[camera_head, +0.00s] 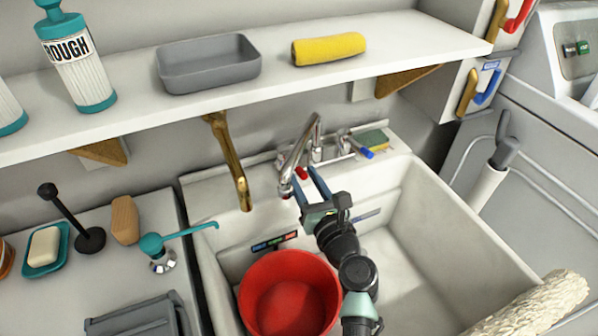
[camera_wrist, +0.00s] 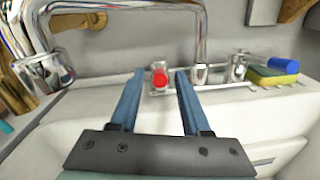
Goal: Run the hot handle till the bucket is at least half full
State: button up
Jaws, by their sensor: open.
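The red-tipped hot handle (camera_head: 301,173) is at the back of the sink beside the chrome faucet (camera_head: 300,155). In the wrist view the red tip (camera_wrist: 160,79) shows between the two blue fingers of my gripper (camera_wrist: 160,73). My gripper (camera_head: 305,175) is open, its fingertips on either side of the handle with gaps visible. The red bucket (camera_head: 262,283) stands in the white sink, its near part cut off by the frame. I see no water stream, and the water level inside cannot be told. The blue-tipped handle (camera_head: 367,152) is to the right.
A green and yellow sponge (camera_head: 374,139) lies by the blue handle. A shelf (camera_head: 400,62) with a grey tray (camera_head: 208,64) and yellow roll (camera_head: 328,49) overhangs the back.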

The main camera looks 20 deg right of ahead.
jog(key=shift+w, duration=1.3)
jog(key=shift+c, duration=0.3)
grip_shut()
